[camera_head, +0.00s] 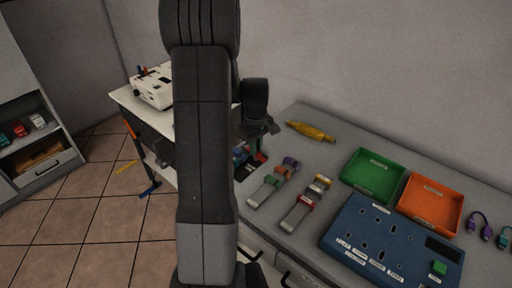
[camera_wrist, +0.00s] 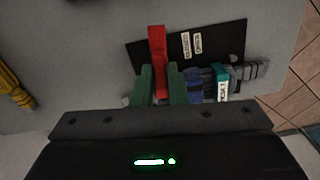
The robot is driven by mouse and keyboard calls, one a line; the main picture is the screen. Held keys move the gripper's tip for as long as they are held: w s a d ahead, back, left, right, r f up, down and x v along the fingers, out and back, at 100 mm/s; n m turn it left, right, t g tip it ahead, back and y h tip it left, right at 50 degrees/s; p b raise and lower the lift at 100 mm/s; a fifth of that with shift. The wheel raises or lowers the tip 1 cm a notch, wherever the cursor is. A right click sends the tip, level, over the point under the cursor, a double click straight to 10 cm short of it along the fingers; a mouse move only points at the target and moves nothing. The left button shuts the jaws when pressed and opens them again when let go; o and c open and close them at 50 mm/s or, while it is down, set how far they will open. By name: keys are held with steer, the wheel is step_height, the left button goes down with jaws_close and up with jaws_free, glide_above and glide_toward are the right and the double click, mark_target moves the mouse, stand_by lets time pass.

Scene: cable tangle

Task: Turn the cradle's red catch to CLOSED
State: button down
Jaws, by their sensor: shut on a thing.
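The red catch (camera_wrist: 157,48) is a long flat red bar in the wrist view. It points up in the picture and crosses the black base plate (camera_wrist: 230,43) of the cradle near its left end. Two small white labels (camera_wrist: 191,44) lie on the plate to the right of the bar; their print is too small to read surely. My gripper (camera_wrist: 160,82) has its green fingers on both sides of the bar's lower part and is shut on it. In the head view my arm hides much of the cradle; a dark part with red and blue (camera_head: 250,164) shows beside it.
A teal clip (camera_wrist: 221,84) with a white label and grey-blue parts lie close right of my fingers. A yellow tool (camera_head: 311,131) lies behind. Green (camera_head: 373,175) and orange (camera_head: 430,203) trays and a blue panel (camera_head: 385,243) stand to the right.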

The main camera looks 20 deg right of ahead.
steer(key=shift+n, duration=0.9)
steer(key=c, duration=1.4)
jaws_free()
steer(key=shift+c, duration=0.2)
step_height(320, 180, up, 14)
steer(key=shift+f, duration=0.1)
